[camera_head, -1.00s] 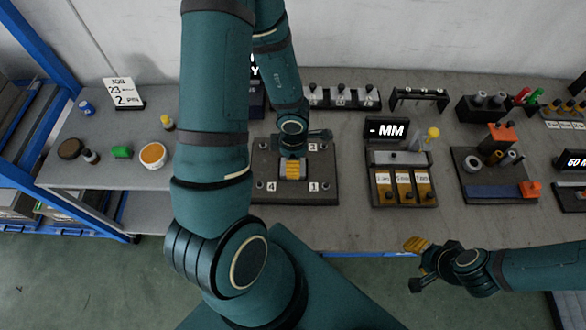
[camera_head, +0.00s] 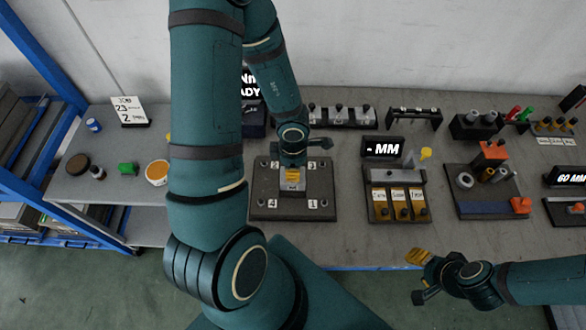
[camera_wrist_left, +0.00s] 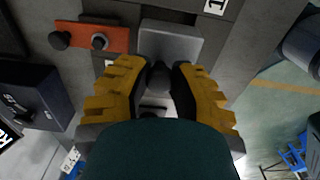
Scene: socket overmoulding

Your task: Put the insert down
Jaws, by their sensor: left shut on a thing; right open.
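My left gripper (camera_head: 292,175) is over the middle of a dark plate (camera_head: 262,200) with numbered corners on the bench. In the left wrist view its yellow fingers (camera_wrist_left: 160,85) are shut on a dark grey knob-like part, which I take to be the insert (camera_wrist_left: 158,77). A light grey block (camera_wrist_left: 172,40) shows just beyond the fingertips; it also shows in the head view (camera_head: 292,187). I cannot tell whether the insert touches the block or plate. My right gripper (camera_head: 416,278) is open and empty in front of the bench edge.
A rack of three yellow labelled blocks (camera_head: 400,202) stands right of the plate under a "MM" display (camera_head: 382,148). An orange-and-dark fixture (camera_head: 492,155) stands farther right. A white cup with orange contents (camera_head: 157,172) is on the left. Bench between plate and rack is clear.

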